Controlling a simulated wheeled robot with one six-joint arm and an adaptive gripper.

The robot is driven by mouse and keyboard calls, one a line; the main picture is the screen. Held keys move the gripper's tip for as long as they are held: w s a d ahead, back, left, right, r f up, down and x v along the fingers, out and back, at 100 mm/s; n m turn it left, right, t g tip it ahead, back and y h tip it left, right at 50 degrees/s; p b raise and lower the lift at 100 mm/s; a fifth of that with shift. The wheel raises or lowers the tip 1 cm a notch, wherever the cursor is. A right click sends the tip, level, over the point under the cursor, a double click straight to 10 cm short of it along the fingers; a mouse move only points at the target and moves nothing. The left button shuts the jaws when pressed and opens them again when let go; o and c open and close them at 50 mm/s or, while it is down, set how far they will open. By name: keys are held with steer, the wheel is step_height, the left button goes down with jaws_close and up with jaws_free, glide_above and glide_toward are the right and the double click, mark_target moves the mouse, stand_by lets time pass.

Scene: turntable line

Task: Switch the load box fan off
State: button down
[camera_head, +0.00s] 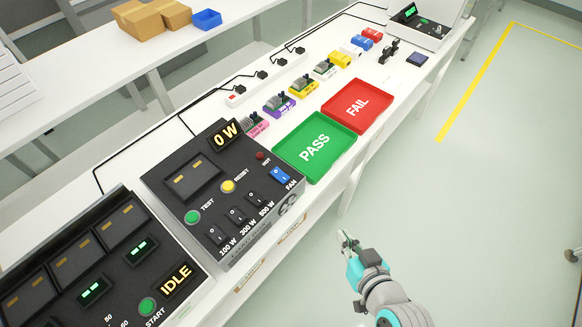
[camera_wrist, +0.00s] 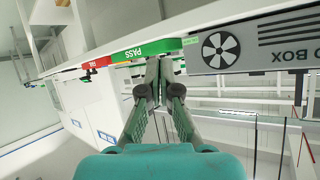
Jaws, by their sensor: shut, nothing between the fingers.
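The load box (camera_head: 222,198) stands on the bench at the left of the head view. Its display reads 0 W. The blue FAN switch (camera_head: 281,176) is at the right end of its sloped top panel, beside a small dark red lamp marked HOT (camera_head: 260,155). In the wrist view the load box's grey side (camera_wrist: 260,45) shows at the upper right, with a fan symbol on it. My gripper (camera_head: 346,238) is off the bench's front edge, to the right of and apart from the box. In the wrist view the gripper (camera_wrist: 158,65) is shut and empty. The FAN switch is not visible there.
The green PASS tray (camera_head: 318,162) and red FAIL tray (camera_head: 377,109) lie along the bench beyond the load box. Three black rocker switches, a yellow RESET button (camera_head: 228,186) and a green TEST button (camera_head: 192,217) share the panel. The floor right of the bench is clear.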

steer(key=w+a+r+n+g+y, duration=0.2)
steer(key=w+a+r+n, duration=0.2)
steer(key=r, duration=0.4)
steer(key=w+a+r+n+g+y, duration=0.2)
steer(key=w+a+r+n+g, duration=0.1)
steer(key=r, duration=0.5)
steer(key=shift+w+a+r+n, duration=0.35)
steer(key=shift+w+a+n, duration=0.45)
steer(key=shift+w, duration=0.3)
steer(key=shift+a, duration=0.1)
glide_above(274, 169)
steer(key=s+d, duration=0.2)
steer(key=d, duration=0.1)
steer(key=f, duration=0.6)
steer(key=shift+a+f, duration=0.15)
steer(key=shift+a, duration=0.05)
step_height(274, 169, down, 3)
steer(key=shift+w+a+f, duration=0.1)
steer(key=shift+f, duration=0.35)
